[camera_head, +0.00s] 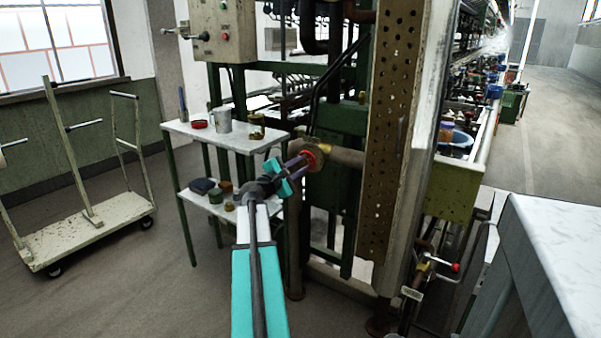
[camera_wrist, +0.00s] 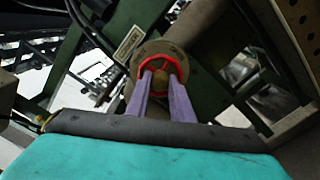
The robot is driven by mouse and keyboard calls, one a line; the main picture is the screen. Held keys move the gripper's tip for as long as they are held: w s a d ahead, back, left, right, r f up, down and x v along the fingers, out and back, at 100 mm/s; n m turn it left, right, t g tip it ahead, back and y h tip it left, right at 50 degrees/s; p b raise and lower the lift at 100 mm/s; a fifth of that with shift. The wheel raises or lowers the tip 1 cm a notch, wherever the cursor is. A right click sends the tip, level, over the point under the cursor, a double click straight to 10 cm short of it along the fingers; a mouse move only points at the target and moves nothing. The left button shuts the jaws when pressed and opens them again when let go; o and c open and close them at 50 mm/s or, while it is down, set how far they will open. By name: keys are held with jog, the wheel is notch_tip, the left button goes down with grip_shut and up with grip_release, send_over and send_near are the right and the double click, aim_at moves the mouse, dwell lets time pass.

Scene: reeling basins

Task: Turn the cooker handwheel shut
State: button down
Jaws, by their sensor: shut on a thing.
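The handwheel is a small red ring (camera_head: 311,155) on a brass valve at the end of a horizontal pipe, near the middle of the head view. In the wrist view the handwheel (camera_wrist: 160,56) faces me in front of a round flange, with a brass hub at its centre. My gripper (camera_head: 304,161) reaches it from the lower left. In the wrist view my gripper's two purple fingers (camera_wrist: 161,76) are shut on the handwheel, one at each side of the hub. The tips cover the lower part of the ring.
A two-level side table (camera_head: 260,144) with cans stands left of the valve. A perforated metal column (camera_head: 393,130) rises close on the right. A cart (camera_head: 90,235) stands far left; floor between is clear.

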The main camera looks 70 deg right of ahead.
jog(key=shift+f+m+b, duration=0.2)
jog(key=shift+m+b, duration=3.5)
jog(key=shift+b, duration=1.5)
jog(key=m+b, duration=0.4)
jog(key=b, duration=0.3)
jog(key=shift+m, duration=0.4)
jog(key=shift+r+m+b, duration=0.1)
jog(key=shift+m+b, duration=0.7)
jog(key=shift+b, duration=0.1)
jog(key=c, duration=1.7)
grip_release()
jog(key=shift+r, duration=0.1)
jog(key=v, duration=0.7)
jog(key=shift+p, duration=0.3)
